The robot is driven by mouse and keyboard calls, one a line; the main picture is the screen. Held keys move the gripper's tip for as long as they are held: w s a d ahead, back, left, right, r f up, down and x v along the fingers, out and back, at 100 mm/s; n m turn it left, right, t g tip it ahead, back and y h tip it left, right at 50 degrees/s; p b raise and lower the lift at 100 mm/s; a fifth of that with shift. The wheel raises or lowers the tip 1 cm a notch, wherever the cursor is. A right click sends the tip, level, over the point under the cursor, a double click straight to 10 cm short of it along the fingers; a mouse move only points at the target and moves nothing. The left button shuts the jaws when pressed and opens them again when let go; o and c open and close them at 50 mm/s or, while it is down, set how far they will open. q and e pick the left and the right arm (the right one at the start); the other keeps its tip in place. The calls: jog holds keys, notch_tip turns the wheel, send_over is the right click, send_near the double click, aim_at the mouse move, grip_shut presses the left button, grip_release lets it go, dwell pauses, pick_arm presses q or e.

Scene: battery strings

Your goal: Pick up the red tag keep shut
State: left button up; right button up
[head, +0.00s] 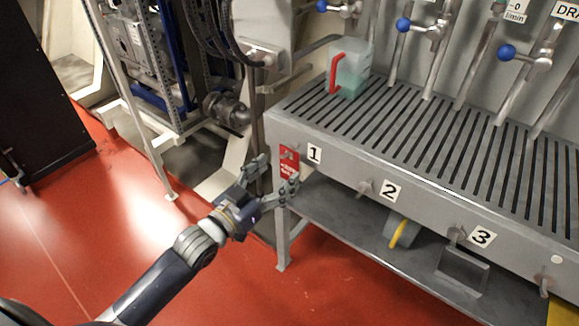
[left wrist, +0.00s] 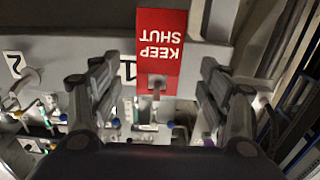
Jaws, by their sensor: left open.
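The red tag (head: 289,162) hangs on the front edge of the grey slatted bench, left of the number 1 label. In the left wrist view the red tag (left wrist: 160,48) reads "KEEP SHUT" upside down, with a small hole and peg at its lower end. My left gripper (head: 277,172) is open, its fingers spread on either side of the tag. In the left wrist view the fingers (left wrist: 160,85) stand left and right of the tag with gaps, so they do not touch it there. My right gripper is not in view.
The slatted bench (head: 420,185) has hooks along its front by labels 1, 2 and 3 (head: 481,236). A clear jug with a red handle (head: 350,75) stands on top. Red floor (head: 80,240) is open at left.

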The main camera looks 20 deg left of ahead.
aim_at(289, 162)
pick_arm(q)
jog(key=x, duration=0.4)
jog(key=shift+w+d+r, duration=0.1)
jog(key=shift+d+r, duration=0.05)
jog(key=shift+w+d, duration=0.15)
jog(key=shift+w, duration=0.35)
jog(key=shift+c, duration=0.6)
jog(key=c, duration=0.9)
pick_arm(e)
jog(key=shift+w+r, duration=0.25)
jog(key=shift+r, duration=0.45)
